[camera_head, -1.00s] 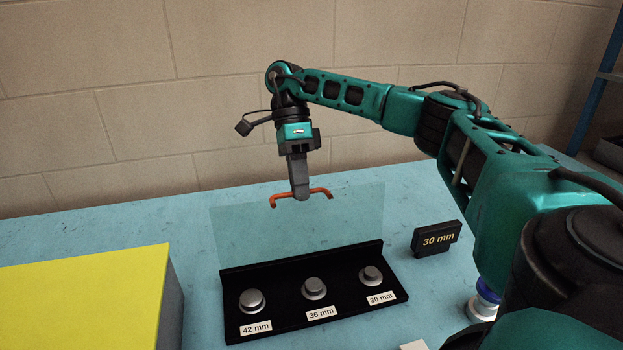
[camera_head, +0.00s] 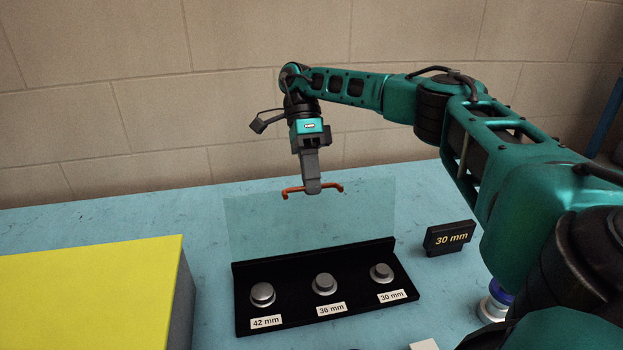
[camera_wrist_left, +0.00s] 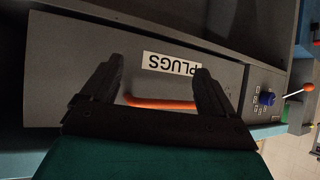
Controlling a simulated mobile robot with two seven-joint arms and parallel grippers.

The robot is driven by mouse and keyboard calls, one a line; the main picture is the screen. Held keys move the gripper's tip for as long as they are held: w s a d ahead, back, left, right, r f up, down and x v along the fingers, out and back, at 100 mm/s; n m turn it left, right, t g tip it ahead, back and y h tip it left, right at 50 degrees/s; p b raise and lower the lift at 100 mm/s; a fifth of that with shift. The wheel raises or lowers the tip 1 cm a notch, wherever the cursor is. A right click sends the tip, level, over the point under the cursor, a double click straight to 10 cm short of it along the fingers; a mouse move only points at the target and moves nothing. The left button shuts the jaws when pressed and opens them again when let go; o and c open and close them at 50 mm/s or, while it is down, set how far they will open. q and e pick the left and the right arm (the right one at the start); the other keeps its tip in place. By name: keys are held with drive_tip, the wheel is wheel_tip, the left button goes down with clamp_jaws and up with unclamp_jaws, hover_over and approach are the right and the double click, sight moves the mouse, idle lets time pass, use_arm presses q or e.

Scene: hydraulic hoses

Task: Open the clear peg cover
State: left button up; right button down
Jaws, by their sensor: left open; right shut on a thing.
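The clear peg cover (camera_head: 310,225) is a transparent sheet standing up behind the black peg rack (camera_head: 325,312), with an orange handle (camera_head: 296,192) at its top edge. The rack holds metal pegs labelled 42 mm (camera_head: 262,294), 36 mm (camera_head: 325,284) and 30 mm (camera_head: 381,273), uncovered in the head view. My right gripper (camera_head: 313,188) is shut on the orange handle from above. My left gripper (camera_wrist_left: 160,92) is open in the left wrist view, its fingers either side of an orange bar handle (camera_wrist_left: 160,104) on a grey drawer front marked PLUGS.
A yellow-topped block (camera_head: 80,295) stands left of the rack on the blue table (camera_head: 205,215). A black 30 mm sign (camera_head: 450,238) stands to the right. In the left wrist view, a panel with a blue knob (camera_wrist_left: 267,98) and an orange-tipped lever (camera_wrist_left: 308,87) lies beside the drawer.

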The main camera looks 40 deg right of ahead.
drive_tip(key=shift+f, duration=0.1)
drive_tip(key=c, duration=1.2)
unclamp_jaws()
drive_tip(key=shift+s, duration=0.1)
